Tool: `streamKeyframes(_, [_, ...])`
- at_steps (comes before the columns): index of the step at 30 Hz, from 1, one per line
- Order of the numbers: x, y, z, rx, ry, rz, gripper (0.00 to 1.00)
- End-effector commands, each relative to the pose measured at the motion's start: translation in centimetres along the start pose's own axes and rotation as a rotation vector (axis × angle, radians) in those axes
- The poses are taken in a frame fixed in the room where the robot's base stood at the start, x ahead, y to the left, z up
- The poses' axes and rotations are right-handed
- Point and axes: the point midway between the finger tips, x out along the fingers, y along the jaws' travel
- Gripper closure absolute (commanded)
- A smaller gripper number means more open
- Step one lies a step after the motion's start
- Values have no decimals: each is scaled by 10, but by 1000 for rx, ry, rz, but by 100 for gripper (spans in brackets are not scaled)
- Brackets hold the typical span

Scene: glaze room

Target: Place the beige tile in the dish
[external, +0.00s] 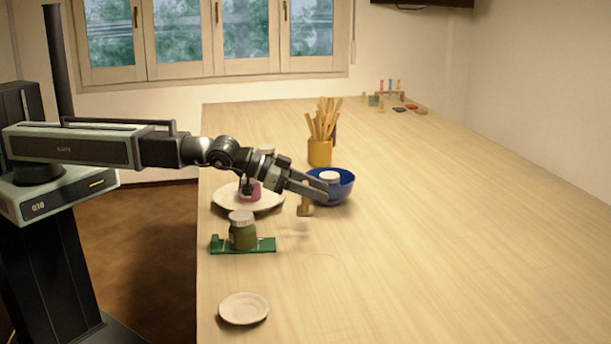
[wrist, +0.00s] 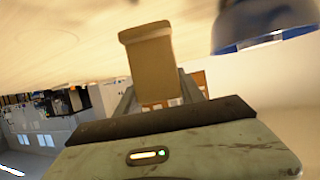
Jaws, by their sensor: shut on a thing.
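My gripper (external: 310,191) is shut on the beige tile (external: 305,208) and holds it above the table, left of the blue bowl's front. In the wrist view the tile (wrist: 152,66) stands out between the fingers (wrist: 155,95), its wider end away from the palm. A small pale dish (external: 244,309) lies on the table near the front left edge, empty and well apart from my gripper.
A blue bowl (external: 345,190) with a white-lidded jar stands close beside the tile; it also shows in the wrist view (wrist: 228,30). A pale plate (external: 224,199) bears a pink jar. A green jar (external: 243,234) stands on a green holder (external: 265,245). An ochre pot (external: 319,153) holds sticks. The right side is clear.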

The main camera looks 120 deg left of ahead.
Motion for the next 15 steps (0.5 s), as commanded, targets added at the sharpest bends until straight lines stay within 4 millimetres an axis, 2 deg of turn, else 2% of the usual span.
streamKeyframes(1, [-9, 0, -22, 0, 0, 0, 100])
streamKeyframes(6, [-20, 0, -49, 0, 0, -1, 100])
streamKeyframes(15, [-20, 0, -50, 0, 0, -1, 100])
